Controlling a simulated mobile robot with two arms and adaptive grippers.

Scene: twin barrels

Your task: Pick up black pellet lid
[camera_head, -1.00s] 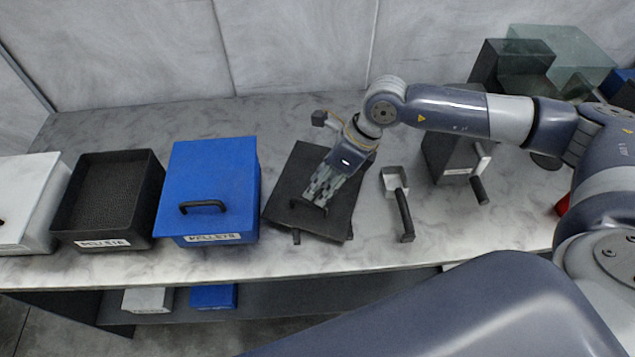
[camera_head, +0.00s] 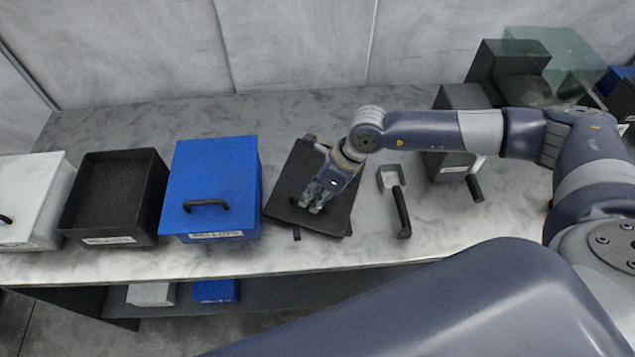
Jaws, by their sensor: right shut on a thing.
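The black pellet lid (camera_head: 287,197) is a flat dark plate lying tilted at an angle on the counter, right of the blue box. My right gripper (camera_head: 314,207) is over the lid's middle and shut on it. The gripper hides the lid's handle and part of its top. I cannot tell whether the lid is clear of the counter. The open black pellet bin (camera_head: 108,240) with dark pellets inside stands left of the blue box. My left gripper is not in view.
The blue lidded box (camera_head: 212,165) stands between bin and lid. A white box (camera_head: 33,195) is at far left. A scoop with a black handle (camera_head: 402,212) lies right of the lid, and a dark machine (camera_head: 450,165) stands beyond it. The counter's front strip is clear.

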